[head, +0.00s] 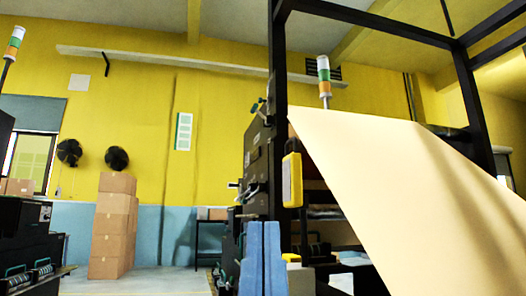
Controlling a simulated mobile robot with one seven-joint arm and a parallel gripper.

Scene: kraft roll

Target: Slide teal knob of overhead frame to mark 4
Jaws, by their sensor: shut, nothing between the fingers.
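The black overhead frame (375,17) runs across the top and right, with a dark upright post (280,130) near the middle. I cannot make out a teal knob or numbered marks on it. A small greenish part (258,106) shows left of the post, too small to identify. The rest of my arm is out of view.
A wide cream paper sheet (400,180) slants down to the right. A yellow box (291,180) hangs on the post. Dark machines stand at left (30,240) and behind the post. Stacked cartons (112,225) stand at the back left, with open floor (170,280) beside them.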

